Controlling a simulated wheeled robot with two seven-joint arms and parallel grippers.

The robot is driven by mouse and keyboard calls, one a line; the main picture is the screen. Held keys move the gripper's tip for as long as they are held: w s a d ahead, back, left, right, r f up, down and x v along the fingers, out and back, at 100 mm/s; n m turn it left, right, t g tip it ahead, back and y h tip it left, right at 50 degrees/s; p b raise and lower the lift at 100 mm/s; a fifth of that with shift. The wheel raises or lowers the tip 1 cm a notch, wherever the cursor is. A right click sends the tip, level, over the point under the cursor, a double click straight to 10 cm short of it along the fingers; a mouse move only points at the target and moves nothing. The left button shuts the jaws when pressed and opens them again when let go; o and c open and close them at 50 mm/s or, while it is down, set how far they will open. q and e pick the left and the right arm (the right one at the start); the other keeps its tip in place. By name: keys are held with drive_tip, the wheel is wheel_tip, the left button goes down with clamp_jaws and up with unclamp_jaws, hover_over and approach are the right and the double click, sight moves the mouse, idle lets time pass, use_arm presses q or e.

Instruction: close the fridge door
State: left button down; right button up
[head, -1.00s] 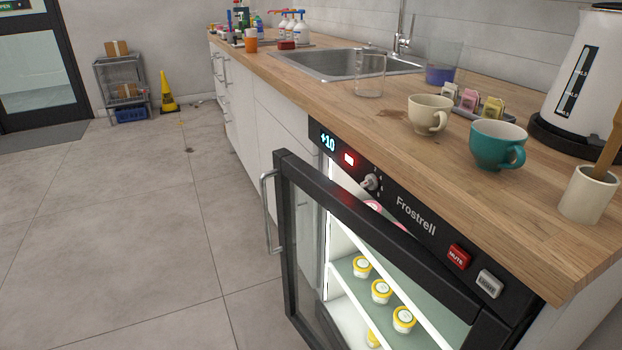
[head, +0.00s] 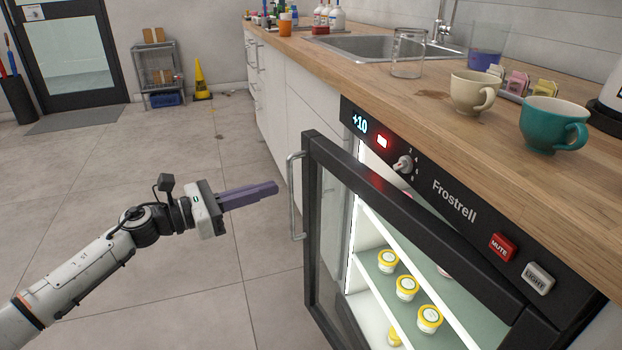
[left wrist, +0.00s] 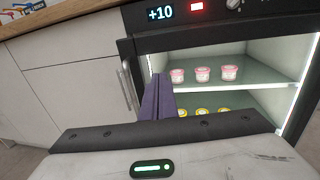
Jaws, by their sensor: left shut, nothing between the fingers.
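The fridge door (head: 313,235) has a black frame, a glass pane and a metal handle (head: 294,196). It stands ajar under the counter, and the lit inside of the fridge shows past it. My left gripper (head: 275,188) is in the head view, shut and empty, a little left of the handle. In the left wrist view its purple fingers (left wrist: 158,98) are together and point toward the open fridge. The door's handle (left wrist: 125,90) also shows there, left of the fingers. My right gripper is not in view.
The fridge's control panel (head: 450,195) reads +10 with a red light lit. Yellow-lidded jars (head: 406,288) stand inside. Cups and a glass beaker (head: 408,55) stand on the wooden counter (head: 390,98). The floor (head: 215,275) left of the door is clear.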

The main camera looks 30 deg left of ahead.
use_arm(q)
drive_tip(key=b, duration=0.1)
approach(325, 172)
drive_tip(key=x, duration=0.4)
drive_tip(key=shift+w+d, duration=0.15)
drive_tip(key=shift+w, duration=0.15)
drive_tip(key=shift+x, duration=0.85)
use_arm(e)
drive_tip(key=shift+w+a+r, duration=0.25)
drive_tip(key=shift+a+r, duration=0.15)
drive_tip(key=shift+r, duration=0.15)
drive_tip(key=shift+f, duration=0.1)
use_arm(q)
drive_tip(key=shift+w, duration=0.1)
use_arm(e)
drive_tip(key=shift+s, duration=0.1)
